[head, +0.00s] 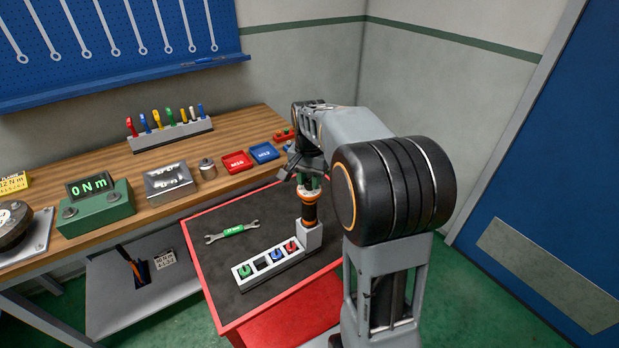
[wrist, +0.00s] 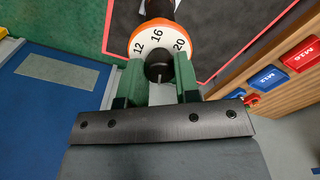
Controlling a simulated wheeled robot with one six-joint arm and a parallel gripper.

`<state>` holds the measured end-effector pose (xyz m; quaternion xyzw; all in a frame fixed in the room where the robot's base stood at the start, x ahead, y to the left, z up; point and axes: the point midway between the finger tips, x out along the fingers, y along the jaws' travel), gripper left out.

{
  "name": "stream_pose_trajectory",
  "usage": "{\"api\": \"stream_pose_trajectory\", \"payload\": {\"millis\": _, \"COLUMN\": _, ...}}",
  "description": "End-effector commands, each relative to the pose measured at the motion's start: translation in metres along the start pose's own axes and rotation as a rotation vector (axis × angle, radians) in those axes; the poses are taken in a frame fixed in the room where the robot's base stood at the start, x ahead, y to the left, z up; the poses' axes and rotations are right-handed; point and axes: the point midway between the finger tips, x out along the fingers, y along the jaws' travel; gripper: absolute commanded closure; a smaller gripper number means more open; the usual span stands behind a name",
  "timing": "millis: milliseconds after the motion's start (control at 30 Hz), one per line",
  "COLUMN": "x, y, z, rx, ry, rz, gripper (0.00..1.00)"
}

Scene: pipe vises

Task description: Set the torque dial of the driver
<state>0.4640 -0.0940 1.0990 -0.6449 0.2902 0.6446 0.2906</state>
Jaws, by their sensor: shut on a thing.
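The driver (head: 309,214) stands upright in a grey block at the far right end of the grey socket rack on the red cart. It has a black and orange body and a pale collar near its top. In the wrist view its white and orange dial (wrist: 157,37) shows the numbers 12, 16 and 20. My gripper (head: 312,184) is over the driver, pointing down. In the wrist view its green fingers (wrist: 160,78) are shut on the driver's dark top end, beside the numbered ring. The fingers hide part of that end.
The rack (head: 245,273) holds green, blue and red-marked pieces. A green-handled wrench (head: 232,231) lies on the cart (head: 204,272). The wooden bench (head: 85,232) behind carries a green display reading 0 Nm (head: 95,205), a red tray (head: 237,162) and a blue tray (head: 264,152).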

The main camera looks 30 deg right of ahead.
Motion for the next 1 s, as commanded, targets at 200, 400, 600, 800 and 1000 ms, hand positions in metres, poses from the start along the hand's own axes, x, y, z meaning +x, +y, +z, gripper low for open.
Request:
{"api": "stream_pose_trajectory", "payload": {"millis": 200, "x": -0.0005, "y": 0.0000, "z": 0.0000, "rx": -0.109, "ry": 0.000, "rz": 0.000, "gripper": 0.94}}
{"api": "stream_pose_trajectory", "payload": {"millis": 400, "x": -0.0004, "y": 0.0000, "z": -0.0001, "rx": -0.165, "ry": 0.000, "rz": 0.000, "gripper": 0.94}}
{"api": "stream_pose_trajectory", "payload": {"millis": 600, "x": -0.0003, "y": 0.0000, "z": -0.0001, "rx": -0.186, "ry": 0.000, "rz": 0.000, "gripper": 0.94}}
{"api": "stream_pose_trajectory", "payload": {"millis": 800, "x": -0.0003, "y": -0.0001, "z": -0.0001, "rx": -0.188, "ry": 0.000, "rz": 0.000, "gripper": 0.94}}
{"api": "stream_pose_trajectory", "payload": {"millis": 1000, "x": -0.0003, "y": -0.0001, "z": -0.0001, "rx": -0.187, "ry": 0.000, "rz": 0.000, "gripper": 0.66}}
